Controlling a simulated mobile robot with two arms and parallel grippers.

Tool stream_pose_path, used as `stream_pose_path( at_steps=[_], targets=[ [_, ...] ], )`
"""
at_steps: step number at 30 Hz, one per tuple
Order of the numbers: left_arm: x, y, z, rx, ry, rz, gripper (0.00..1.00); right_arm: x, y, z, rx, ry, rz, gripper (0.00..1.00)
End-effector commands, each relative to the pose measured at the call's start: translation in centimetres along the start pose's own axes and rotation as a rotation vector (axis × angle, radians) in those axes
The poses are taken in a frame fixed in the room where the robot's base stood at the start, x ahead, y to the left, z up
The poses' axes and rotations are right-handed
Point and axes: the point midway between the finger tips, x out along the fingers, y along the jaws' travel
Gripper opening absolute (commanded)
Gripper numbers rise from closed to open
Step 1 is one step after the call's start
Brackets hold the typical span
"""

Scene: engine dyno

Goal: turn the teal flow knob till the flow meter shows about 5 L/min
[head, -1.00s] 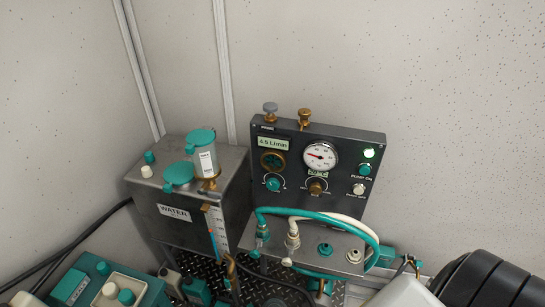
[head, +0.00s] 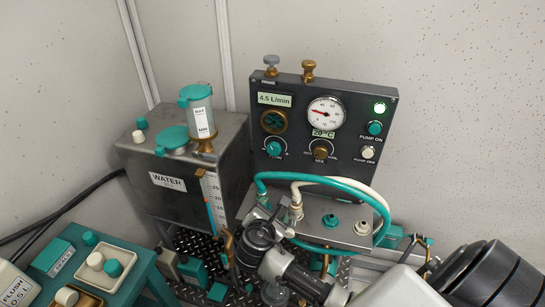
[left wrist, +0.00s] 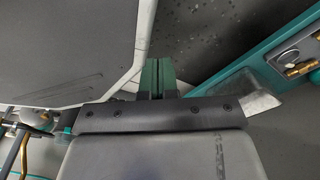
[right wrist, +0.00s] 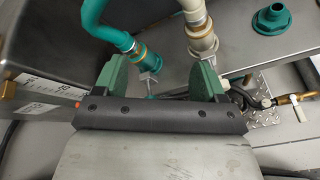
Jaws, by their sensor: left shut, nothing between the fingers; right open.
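The teal flow knob (head: 273,148) is on the dark upright panel (head: 350,108), below a round brass-rimmed flow window (head: 274,121). The flow meter display (head: 275,100) above reads 4.5 L/min. My right gripper (right wrist: 157,78) is open and empty in the right wrist view, just in front of the teal and cream hose fittings. In the head view my right arm's wrist is below the panel, apart from the knob. My left gripper (left wrist: 158,76) is shut and empty in the left wrist view and out of the head view. The knob is in neither wrist view.
A teal hose (head: 335,186) and a cream hose loop in front of the panel, above a metal shelf (head: 345,236). A brass knob (head: 320,154) is right of the flow knob. The steel water tank (head: 170,195) stands at left. A black cylinder (head: 490,280) is lower right.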

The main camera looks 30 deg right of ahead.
Motion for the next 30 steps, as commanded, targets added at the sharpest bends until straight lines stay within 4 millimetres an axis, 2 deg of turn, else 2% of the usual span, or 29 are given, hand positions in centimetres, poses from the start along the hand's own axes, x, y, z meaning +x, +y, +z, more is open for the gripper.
stream_pose_path(
  at_steps=[3, 6, 9, 14, 24, 30],
  targets=[
    [0.2, 0.0, -0.1, 0.0, 0.001, 0.0, 0.0, 0.9, 3.4, 2.4, -0.216, -0.157, 0.058, 0.71],
    [0.3, 0.0, -0.2, 0.0, 0.001, 0.0, 0.0, 1.4, 5.8, 4.1, -0.382, -0.278, 0.081, 0.71],
    [0.3, 0.0, -0.3, 0.0, 0.002, 0.0, 0.0, 1.5, 7.3, 5.2, -0.495, -0.364, 0.085, 0.71],
    [0.3, 0.0, -0.5, -0.001, 0.004, 0.0, 0.0, 2.3, 8.1, 6.0, -0.551, -0.405, 0.084, 0.71],
    [-0.4, -0.1, -2.6, -0.004, 0.018, -0.001, 0.0, 7.9, 9.1, 8.0, -0.549, -0.402, 0.084, 0.71],
    [-1.0, -0.1, -3.8, -0.005, 0.023, -0.002, 0.0, 10.5, 9.6, 9.0, -0.547, -0.4, 0.084, 0.71]
  ],
)
